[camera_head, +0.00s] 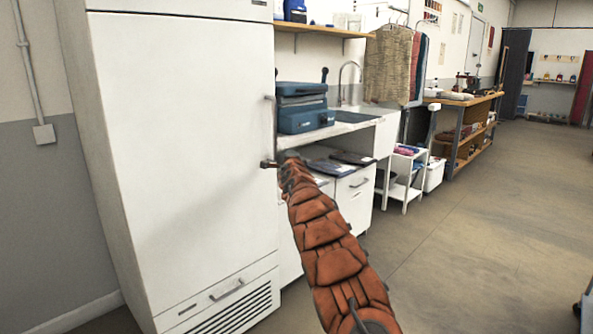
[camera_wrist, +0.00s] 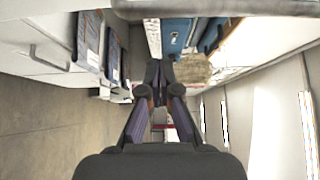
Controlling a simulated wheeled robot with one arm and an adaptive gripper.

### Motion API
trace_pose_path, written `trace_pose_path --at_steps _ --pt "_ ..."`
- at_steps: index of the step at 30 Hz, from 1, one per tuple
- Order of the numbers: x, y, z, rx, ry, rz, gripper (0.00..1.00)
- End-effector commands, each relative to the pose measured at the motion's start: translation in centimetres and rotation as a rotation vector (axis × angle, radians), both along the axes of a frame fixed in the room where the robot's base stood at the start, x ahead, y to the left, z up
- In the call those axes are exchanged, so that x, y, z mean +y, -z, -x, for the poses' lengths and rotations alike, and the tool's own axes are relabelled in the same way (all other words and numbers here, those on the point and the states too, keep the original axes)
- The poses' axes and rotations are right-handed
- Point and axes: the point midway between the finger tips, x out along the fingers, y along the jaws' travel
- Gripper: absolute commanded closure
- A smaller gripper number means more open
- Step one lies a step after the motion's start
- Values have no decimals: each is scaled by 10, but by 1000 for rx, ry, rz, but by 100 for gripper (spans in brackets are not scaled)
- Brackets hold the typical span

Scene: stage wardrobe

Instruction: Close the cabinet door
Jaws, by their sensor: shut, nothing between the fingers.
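A tall white cabinet (camera_head: 100,170) stands at the left in the head view. Its large white door (camera_head: 185,150) faces me and looks flush or nearly flush with the frame; I cannot tell whether a small gap is left. A vertical bar handle (camera_head: 274,130) sits at the door's right edge. My orange arm reaches up from the lower right, and its end is beside the lower end of the handle; contact cannot be told. In the wrist view my gripper (camera_wrist: 158,75) has its dark fingertips together, with nothing held. The arm hides most of the gripper in the head view.
Right of the cabinet, a counter (camera_head: 350,127) bears a blue case (camera_head: 303,108) and a sink tap. A white drawer unit (camera_head: 357,185) stands below it. A white shelf cart (camera_head: 405,180) and a workbench (camera_head: 470,100) stand farther back.

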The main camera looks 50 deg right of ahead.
Motion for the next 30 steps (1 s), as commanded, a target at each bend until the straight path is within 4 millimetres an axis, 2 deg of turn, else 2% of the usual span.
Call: trace_pose_path --at_steps 7,15,21,26,30 --pt "7 4 13 6 5 3 100" --pt "16 -2 26 0 4 6 100" --pt "20 5 35 6 7 1 100" --pt "26 -3 42 -2 6 8 100" --pt "29 -2 48 -2 7 5 100"
